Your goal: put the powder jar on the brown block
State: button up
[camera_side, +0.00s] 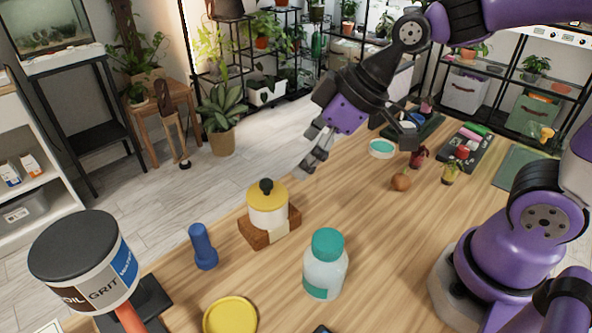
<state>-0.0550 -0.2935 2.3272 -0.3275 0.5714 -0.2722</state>
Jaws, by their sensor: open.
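A cream jar (267,213) with a yellow lid and black knob stands upright on the brown block (252,236). A pale patch shows on the block's front. A white jar (325,273) with a teal lid stands upright on the table, right of and nearer than the block. No label reading powder shows on either, so I cannot tell by name which is the powder jar. My gripper (360,152) is open and empty, up and to the right of the block, fingers spread and apart from both jars.
A blue cylinder (203,247) stands left of the block. A yellow dish (230,316) and a large grit tub (85,262) are in front. A brown round object (401,182), a teal-topped tin (382,148) and a dark tray (483,153) lie farther back. The table's middle is clear.

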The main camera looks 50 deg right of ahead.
jog(key=s+d+r+m+h, duration=0.1)
jog(key=s+d+m+h, duration=0.2)
jog(key=s+d+m, duration=0.3)
jog(key=shift+s+d+r+m+h, duration=0.35)
jog(key=shift+s+d, duration=0.35)
jog(key=shift+d, duration=0.55)
